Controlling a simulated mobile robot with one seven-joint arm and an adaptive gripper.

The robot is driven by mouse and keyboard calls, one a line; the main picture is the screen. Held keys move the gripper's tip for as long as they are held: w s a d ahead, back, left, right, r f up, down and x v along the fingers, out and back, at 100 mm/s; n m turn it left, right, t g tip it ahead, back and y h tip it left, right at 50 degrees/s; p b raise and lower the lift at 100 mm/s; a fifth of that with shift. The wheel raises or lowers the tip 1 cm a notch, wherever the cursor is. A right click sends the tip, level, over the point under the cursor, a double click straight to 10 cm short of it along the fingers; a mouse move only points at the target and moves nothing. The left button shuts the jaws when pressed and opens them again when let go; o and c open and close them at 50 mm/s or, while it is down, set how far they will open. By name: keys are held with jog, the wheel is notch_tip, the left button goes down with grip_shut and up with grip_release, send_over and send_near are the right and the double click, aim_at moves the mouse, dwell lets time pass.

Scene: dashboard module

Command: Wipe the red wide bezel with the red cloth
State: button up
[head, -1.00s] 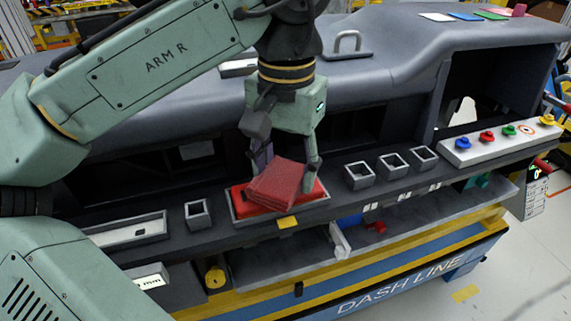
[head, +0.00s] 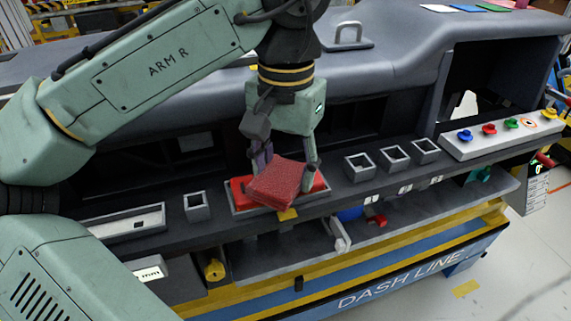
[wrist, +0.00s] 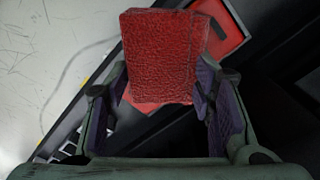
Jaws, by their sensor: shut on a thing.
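The red cloth (head: 276,185) is a thick folded pad held in my gripper (head: 284,168). My gripper points down and is shut on the cloth; the cloth also fills the middle of the wrist view (wrist: 160,55) between the purple-padded fingers (wrist: 165,95). The red wide bezel (head: 240,196) is a red panel in a grey frame on the dashboard ledge. The cloth lies over the bezel's middle and front edge and hides much of it. Part of the bezel shows beyond the cloth in the wrist view (wrist: 222,38). I cannot tell whether cloth and bezel touch.
A small square socket (head: 197,206) and a long grey-framed panel (head: 130,222) lie left of the bezel. Several square sockets (head: 394,157) and a white strip of coloured knobs (head: 500,133) lie to the right. The dashboard hood (head: 400,65) rises behind.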

aim_at(279, 158)
jog(key=shift+w+a+r+p, duration=0.15)
jog(key=shift+w+p, duration=0.1)
jog(key=shift+w, duration=0.25)
jog(key=shift+w+a+p, duration=0.1)
jog(key=shift+w+p, duration=0.15)
jog(key=shift+w, duration=0.2)
jog(key=shift+w+a+r+p, duration=0.15)
jog(key=shift+w+p, duration=0.1)
jog(key=shift+w, duration=0.25)
jog(key=shift+w+a+r+p, duration=0.1)
jog(key=shift+w+r+p, duration=0.15)
jog(key=shift+p, duration=0.15)
jog(key=shift+s+d+f, duration=0.2)
jog(key=shift+s+d, duration=0.05)
jog(key=shift+s, duration=0.3)
jog(key=shift+s+d, duration=0.15)
jog(key=shift+s, duration=0.45)
jog(key=shift+s+d, duration=0.15)
jog(key=shift+s, duration=0.4)
jog(key=shift+r, duration=0.1)
jog(key=shift+r, duration=2.85)
